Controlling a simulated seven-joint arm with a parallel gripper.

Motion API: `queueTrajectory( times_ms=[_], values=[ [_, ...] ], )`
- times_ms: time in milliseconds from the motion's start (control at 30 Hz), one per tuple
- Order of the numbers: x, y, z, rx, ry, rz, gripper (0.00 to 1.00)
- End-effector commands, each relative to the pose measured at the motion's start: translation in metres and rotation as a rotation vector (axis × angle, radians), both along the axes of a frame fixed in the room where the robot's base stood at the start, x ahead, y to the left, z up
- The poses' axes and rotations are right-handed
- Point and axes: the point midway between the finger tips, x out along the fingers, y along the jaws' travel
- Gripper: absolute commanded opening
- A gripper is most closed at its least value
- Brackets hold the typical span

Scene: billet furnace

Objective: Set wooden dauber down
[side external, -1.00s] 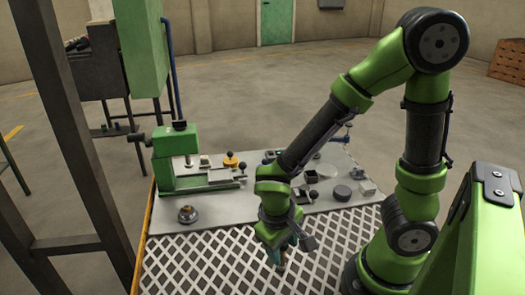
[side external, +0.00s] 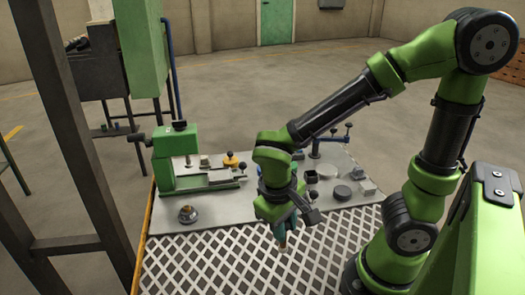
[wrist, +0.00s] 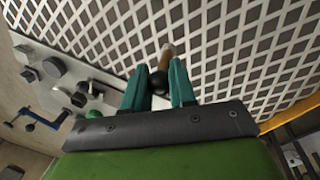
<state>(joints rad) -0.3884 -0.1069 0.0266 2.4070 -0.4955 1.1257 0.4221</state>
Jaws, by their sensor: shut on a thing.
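My gripper (side external: 281,232) hangs over the diamond-pattern grating near the front edge of the grey worktop. Its teal fingers also show in the wrist view (wrist: 159,84), shut on the wooden dauber (wrist: 165,58). The dauber has a brown wooden shaft with a pale tip and a dark round end between the fingers. In the side view only a small brown part of the dauber (side external: 282,243) shows below the fingertips. I cannot tell its exact height above the grating.
The grating (side external: 200,265) is bare around my gripper. A blue-handled clamp (side external: 317,146) stands at the back.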

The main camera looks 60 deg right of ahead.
Motion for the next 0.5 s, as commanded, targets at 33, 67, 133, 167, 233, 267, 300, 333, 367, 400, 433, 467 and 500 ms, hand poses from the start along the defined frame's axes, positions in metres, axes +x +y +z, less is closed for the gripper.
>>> queueTrajectory(
  times_ms=[33,67,133,167,233,267,300,333,367,400,433,467,500],
  values=[
    [0.001,0.0,0.01,0.002,-0.007,-0.001,0.0],
    [0.001,0.0,0.015,0.002,-0.006,-0.001,0.0],
    [0.001,0.0,0.024,0.001,-0.004,-0.002,0.0],
    [0.001,-0.001,0.027,0.001,-0.003,-0.006,0.0],
    [0.002,-0.005,0.033,0.001,-0.002,-0.023,0.0],
    [0.002,-0.008,0.034,0.0,-0.001,-0.036,0.0],
    [0.003,-0.014,0.036,-0.001,0.002,-0.063,0.0],
    [0.004,-0.02,0.036,-0.001,0.004,-0.088,0.0],
    [0.005,-0.026,0.036,-0.002,0.007,-0.117,0.0],
    [0.006,-0.036,0.035,-0.002,0.011,-0.163,0.0],
    [0.006,-0.045,0.034,-0.002,0.014,-0.199,0.0],
    [0.007,-0.054,0.033,-0.002,0.015,-0.235,0.0],
    [0.007,-0.067,0.031,-0.001,0.017,-0.28,0.0]
  ],
)
